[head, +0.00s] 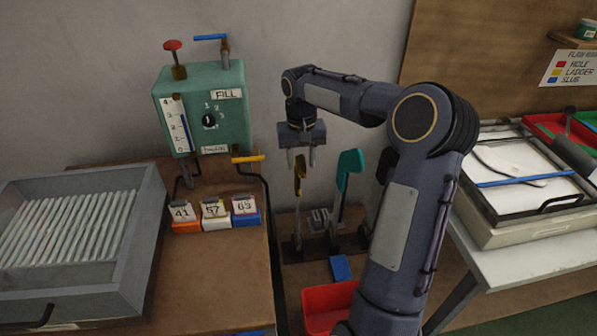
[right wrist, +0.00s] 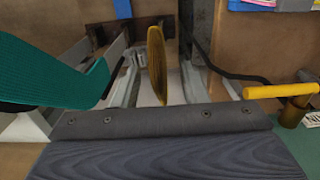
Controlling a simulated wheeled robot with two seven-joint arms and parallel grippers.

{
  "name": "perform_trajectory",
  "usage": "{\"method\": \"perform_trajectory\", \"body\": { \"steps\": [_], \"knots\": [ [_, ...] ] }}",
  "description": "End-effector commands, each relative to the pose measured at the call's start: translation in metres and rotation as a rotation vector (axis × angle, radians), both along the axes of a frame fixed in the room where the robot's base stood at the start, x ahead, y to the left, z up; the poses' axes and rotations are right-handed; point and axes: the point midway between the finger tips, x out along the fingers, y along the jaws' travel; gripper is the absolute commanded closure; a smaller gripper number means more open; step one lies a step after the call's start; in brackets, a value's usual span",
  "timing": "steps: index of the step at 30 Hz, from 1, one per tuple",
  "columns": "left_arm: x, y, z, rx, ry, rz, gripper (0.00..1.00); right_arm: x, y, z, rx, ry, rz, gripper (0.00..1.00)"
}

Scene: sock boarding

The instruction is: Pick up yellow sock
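The yellow sock (head: 299,178) hangs narrow and upright on a thin stand, right below my right gripper (head: 302,160) in the head view. In the right wrist view the yellow sock (right wrist: 157,65) shows almost edge-on between the two grey fingers of my right gripper (right wrist: 163,88). Clear gaps show on both sides of it, so the gripper is open and not holding it. A teal sock (head: 350,166) stands on another form to the right; it also shows at the left of the right wrist view (right wrist: 60,75). My left gripper is out of view.
A green tank (head: 225,110) with a yellow lever (head: 248,158) stands left of the socks. Numbered blocks (head: 214,215) and a grey ribbed tray (head: 150,225) sit on the left bench. A red bin (head: 325,300) lies below. A white pressing station (head: 535,225) is at right.

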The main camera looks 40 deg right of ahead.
Motion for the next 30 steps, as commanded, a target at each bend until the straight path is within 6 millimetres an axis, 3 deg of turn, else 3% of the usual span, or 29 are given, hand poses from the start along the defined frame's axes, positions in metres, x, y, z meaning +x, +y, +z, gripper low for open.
{"method": "perform_trajectory", "body": {
  "steps": [5,14,23,26,30],
  "knots": [
    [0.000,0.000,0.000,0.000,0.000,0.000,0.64,0.000,0.000,0.000,0.000,0.000,0.000,0.61],
    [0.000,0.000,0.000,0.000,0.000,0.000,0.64,0.000,0.000,0.000,-0.001,0.000,0.000,0.98],
    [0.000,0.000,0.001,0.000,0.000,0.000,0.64,0.000,0.000,0.003,-0.001,0.000,0.000,0.99],
    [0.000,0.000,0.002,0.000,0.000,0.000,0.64,0.001,0.000,0.013,-0.002,-0.002,0.000,0.99],
    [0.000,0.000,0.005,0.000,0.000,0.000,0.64,0.001,0.000,0.042,-0.002,-0.006,0.000,0.99]
  ]
}}
